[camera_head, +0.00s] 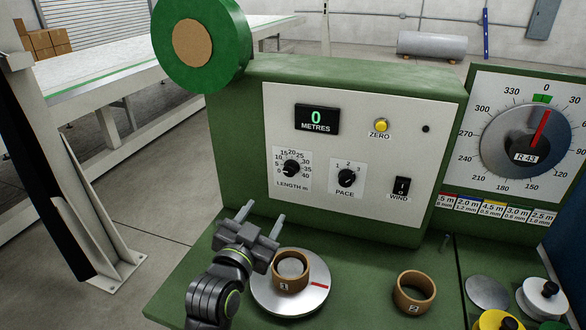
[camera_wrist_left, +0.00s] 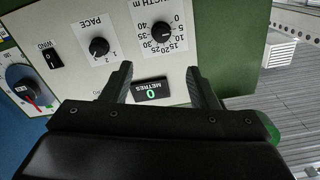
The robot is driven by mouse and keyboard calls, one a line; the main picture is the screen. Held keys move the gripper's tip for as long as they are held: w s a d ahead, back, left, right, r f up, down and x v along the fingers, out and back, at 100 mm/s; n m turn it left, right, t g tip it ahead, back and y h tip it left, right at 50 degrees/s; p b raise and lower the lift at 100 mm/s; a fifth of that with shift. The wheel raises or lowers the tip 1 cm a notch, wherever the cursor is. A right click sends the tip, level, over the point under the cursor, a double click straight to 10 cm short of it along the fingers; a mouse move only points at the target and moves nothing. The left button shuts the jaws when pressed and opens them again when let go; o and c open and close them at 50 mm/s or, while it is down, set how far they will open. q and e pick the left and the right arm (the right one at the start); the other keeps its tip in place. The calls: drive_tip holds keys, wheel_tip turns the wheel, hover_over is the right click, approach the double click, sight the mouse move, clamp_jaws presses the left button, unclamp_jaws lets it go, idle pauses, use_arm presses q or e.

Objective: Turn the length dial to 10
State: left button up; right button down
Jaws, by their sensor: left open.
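The length dial (camera_head: 291,168) is a black knob on the white front panel, with a scale from 0 to 40. Its pale mark seems to lie on the left, low-number side, too small to read exactly. It also shows upside down in the left wrist view (camera_wrist_left: 161,31). The display (camera_head: 316,121) above it reads 0 metres. My left gripper (camera_head: 263,214) is open and empty, in front of and below the dial, apart from it. In the left wrist view its fingers (camera_wrist_left: 160,73) point towards the panel. My right gripper is not in view.
The pace dial (camera_head: 346,178), wind switch (camera_head: 401,187) and yellow zero button (camera_head: 381,125) share the panel. Below my gripper, a ring marked S1 (camera_head: 306,284) stands on a round plate (camera_head: 262,290). Another ring (camera_head: 413,291) stands right. A large green disc (camera_head: 228,45) rises upper left.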

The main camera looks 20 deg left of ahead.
use_arm(q)
drive_tip(key=p, duration=0.2)
approach(289, 172)
drive_tip(key=w+p, duration=0.2)
drive_tip(key=w, duration=0.6)
drive_tip(key=shift+d, duration=0.1)
drive_tip(key=shift+w, duration=0.6)
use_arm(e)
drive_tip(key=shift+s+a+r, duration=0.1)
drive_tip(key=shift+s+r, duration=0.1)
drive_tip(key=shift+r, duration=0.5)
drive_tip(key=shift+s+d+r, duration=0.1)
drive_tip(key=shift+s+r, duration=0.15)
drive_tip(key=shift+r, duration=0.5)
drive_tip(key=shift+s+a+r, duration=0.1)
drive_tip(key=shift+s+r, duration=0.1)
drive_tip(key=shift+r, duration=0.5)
use_arm(q)
drive_tip(key=c, duration=1)
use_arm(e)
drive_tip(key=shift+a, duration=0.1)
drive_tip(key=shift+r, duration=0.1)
